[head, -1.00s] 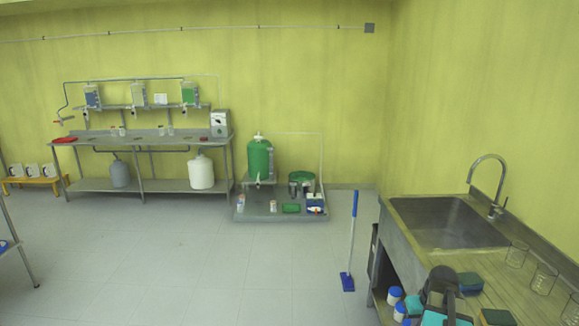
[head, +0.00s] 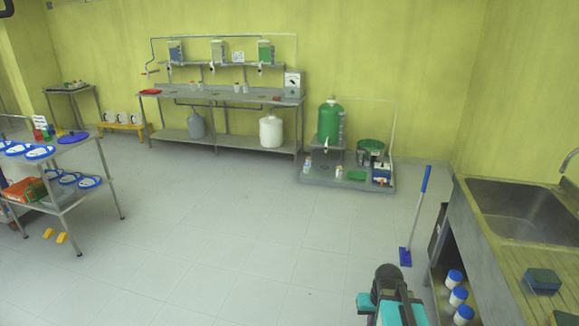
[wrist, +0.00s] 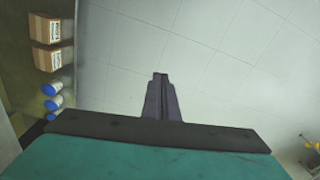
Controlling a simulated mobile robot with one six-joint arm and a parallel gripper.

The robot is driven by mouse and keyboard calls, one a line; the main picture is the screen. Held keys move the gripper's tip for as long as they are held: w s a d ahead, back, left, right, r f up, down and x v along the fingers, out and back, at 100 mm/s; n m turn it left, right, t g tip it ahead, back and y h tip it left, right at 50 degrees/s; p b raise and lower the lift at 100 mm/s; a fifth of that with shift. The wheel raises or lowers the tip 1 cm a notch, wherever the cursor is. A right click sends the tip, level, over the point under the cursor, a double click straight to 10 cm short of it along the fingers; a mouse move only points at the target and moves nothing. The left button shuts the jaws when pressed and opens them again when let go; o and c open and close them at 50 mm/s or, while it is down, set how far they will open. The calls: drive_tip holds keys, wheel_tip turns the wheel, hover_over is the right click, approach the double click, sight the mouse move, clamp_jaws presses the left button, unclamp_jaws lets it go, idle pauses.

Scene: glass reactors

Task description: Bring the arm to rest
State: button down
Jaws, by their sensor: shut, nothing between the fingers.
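My gripper (wrist: 160,78) shows in the wrist view with its dark fingers together and nothing between them. It hangs over bare floor tiles, apart from any object. In the head view part of my arm, dark and teal, rises at the bottom edge, over the floor left of the sink bench (head: 492,240). The fingers cannot be made out there.
Blue-lidded jars (head: 458,296) stand on the shelf under the bench; cardboard boxes (wrist: 51,28) show in the wrist view. A blue mop (head: 416,215) stands beside the bench. A trolley (head: 88,165) is at the left. The middle floor is clear.

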drive_tip(key=s+a+f, duration=0.3)
drive_tip(key=a+f, duration=0.2)
drive_tip(key=a, duration=0.5)
drive_tip(key=s+f+n+g+b, duration=0.1)
drive_tip(key=s+f+g+b, duration=0.5)
drive_tip(key=s+f, duration=1.9)
drive_tip(key=f+b, duration=0.1)
drive_tip(key=b, duration=0.3)
drive_tip(key=shift+s+d+f+g, duration=0.15)
drive_tip(key=shift+d+f+g, duration=0.1)
drive_tip(key=shift+d+g, duration=0.1)
